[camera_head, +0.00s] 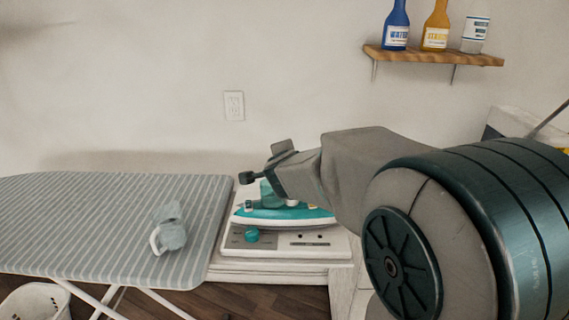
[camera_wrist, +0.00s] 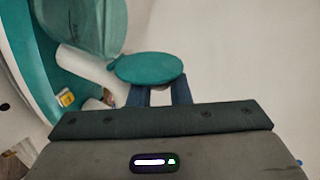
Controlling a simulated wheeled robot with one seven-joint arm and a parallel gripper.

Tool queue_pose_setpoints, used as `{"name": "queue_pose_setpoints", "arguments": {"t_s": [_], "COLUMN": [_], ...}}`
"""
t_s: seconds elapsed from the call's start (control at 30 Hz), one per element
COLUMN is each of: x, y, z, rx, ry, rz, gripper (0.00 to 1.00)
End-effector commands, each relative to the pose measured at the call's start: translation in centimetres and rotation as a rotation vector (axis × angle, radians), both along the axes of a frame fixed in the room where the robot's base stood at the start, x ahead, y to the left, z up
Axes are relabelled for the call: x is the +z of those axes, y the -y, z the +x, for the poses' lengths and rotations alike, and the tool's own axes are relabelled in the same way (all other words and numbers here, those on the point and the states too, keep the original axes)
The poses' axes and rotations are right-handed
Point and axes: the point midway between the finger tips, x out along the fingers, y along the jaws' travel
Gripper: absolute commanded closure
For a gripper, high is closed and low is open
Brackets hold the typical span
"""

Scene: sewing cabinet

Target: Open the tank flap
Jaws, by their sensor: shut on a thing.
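The teal and white iron (camera_head: 315,213) rests on its station (camera_head: 290,240), beside the ironing board. It also shows in the wrist view (camera_wrist: 42,75), at the left. A teal oval flap (camera_wrist: 150,68), which looks like the tank flap, sits by the white part of the iron (camera_wrist: 88,68). My gripper (camera_wrist: 160,88) has its dark fingers at the lower edge of the flap and is shut on it. How far the flap is tilted, I cannot tell. In the head view my gripper and arm cover part of the iron, and the flap is not clear.
The striped ironing board (camera_head: 110,215) lies to the left, with a grey-blue cup (camera_head: 169,230) on it. A white basket (camera_head: 35,303) is on the floor.

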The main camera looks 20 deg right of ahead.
Motion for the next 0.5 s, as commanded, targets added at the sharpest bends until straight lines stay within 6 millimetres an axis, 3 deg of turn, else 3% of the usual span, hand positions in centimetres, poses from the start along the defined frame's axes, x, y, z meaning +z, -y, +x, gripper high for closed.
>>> {"name": "queue_pose_setpoints", "arguments": {"t_s": [0.5], "x": [-0.11], "y": [0.54], "z": [-0.05], "rx": [-0.009], "ry": [0.011], "rz": [0.109], "gripper": [1.0]}}
